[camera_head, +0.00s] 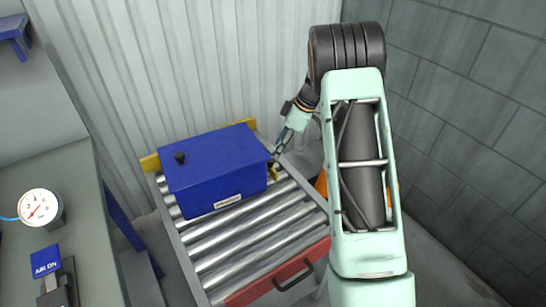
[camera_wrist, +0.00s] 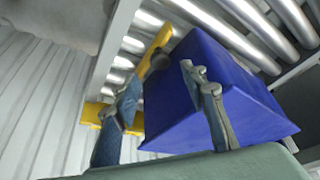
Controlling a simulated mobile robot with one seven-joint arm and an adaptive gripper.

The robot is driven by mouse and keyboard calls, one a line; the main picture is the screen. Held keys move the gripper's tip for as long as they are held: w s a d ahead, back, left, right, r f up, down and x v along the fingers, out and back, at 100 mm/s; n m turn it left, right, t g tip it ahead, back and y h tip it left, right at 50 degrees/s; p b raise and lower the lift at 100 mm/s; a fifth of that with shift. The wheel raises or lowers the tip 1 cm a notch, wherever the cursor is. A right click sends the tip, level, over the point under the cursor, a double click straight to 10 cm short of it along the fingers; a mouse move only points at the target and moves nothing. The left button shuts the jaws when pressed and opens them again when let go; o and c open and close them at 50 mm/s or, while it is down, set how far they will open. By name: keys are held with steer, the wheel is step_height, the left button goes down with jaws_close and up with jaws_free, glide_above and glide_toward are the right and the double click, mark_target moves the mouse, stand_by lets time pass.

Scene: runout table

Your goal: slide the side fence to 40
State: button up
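The side fence appears to be the yellow piece at the right side of the blue box; a little of it (camera_head: 275,173) shows in the head view. In the wrist view its yellow bar (camera_wrist: 158,45) stands beside the blue box (camera_wrist: 205,85), with a dark knob on it. My gripper (camera_head: 278,152) is at the box's right rear. In the wrist view my gripper (camera_wrist: 160,82) is open, fingers apart. The knob appears beyond the gap between the fingertips; contact cannot be told. The right finger overlaps the box in view. No scale or 40 mark is readable.
The blue box (camera_head: 215,172) sits on the steel rollers (camera_head: 250,240), before a yellow back stop (camera_head: 150,163). A red front bar (camera_head: 280,280) with a dark handle closes the near end. A gauge (camera_head: 40,207) and an AIR ON control (camera_head: 47,262) are left. Near rollers are clear.

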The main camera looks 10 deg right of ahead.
mark_target(271, 160)
steer(key=x, duration=0.6)
steer(key=shift+f, duration=0.15)
steer(key=shift+c, duration=0.3)
jaws_close()
